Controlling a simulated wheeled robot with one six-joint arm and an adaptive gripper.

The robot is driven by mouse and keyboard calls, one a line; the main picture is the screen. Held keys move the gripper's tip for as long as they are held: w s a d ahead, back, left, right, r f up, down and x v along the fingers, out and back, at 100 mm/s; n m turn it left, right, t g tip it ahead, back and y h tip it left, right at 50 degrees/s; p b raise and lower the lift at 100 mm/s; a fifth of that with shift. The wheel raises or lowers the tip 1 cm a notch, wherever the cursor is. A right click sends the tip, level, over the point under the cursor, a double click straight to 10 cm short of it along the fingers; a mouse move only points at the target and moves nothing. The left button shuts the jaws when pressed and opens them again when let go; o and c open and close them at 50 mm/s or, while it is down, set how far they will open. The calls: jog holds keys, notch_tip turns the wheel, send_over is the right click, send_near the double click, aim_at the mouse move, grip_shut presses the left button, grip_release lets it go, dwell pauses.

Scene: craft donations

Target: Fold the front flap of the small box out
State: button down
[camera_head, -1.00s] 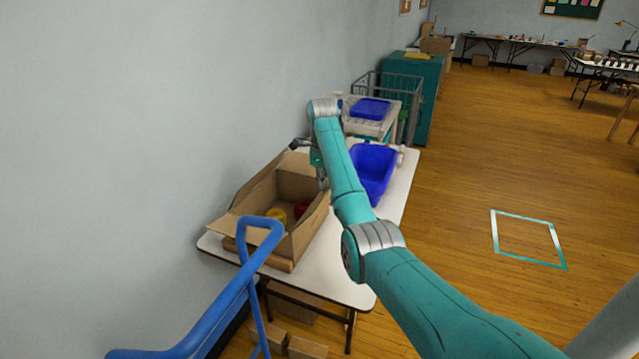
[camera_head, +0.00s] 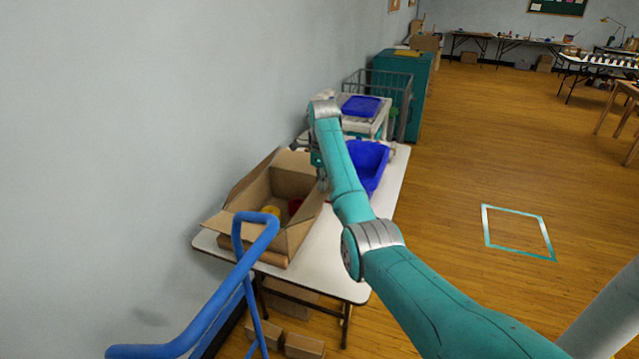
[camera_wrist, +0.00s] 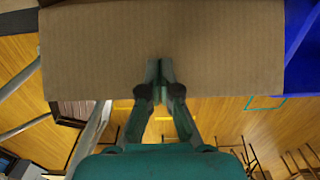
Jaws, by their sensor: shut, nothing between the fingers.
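An open cardboard box (camera_head: 294,240) stands on the white table, with a yellow item (camera_head: 270,210) and a red item (camera_head: 295,206) inside. One flap (camera_head: 228,222) slants outward at its near left end, and a panel stands along its wall side. My gripper (camera_wrist: 160,72) is shut and empty, its fingertips overlapping a broad brown cardboard panel (camera_wrist: 90,50) in the wrist view. Whether they touch it is unclear. In the head view my gripper is at the box's far right side, mostly hidden by my arm. I cannot tell which flap the panel is.
A blue bin (camera_head: 372,165) stands behind the box on the white table (camera_head: 330,262). A wire cart (camera_head: 402,100) and a teal cabinet (camera_head: 415,75) are farther back. The wall is close on the left. Cardboard boxes (camera_head: 303,346) lie under the table.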

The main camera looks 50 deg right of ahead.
jog(key=shift+s+d, duration=0.1)
jog(key=shift+s, duration=0.05)
jog(key=shift+s+d+f, duration=0.25)
jog(key=shift+s+f, duration=0.05)
jog(key=shift+s, duration=0.35)
dwell(0.4)
jog(key=shift+s+d+f, duration=0.3)
jog(key=shift+s, duration=0.35)
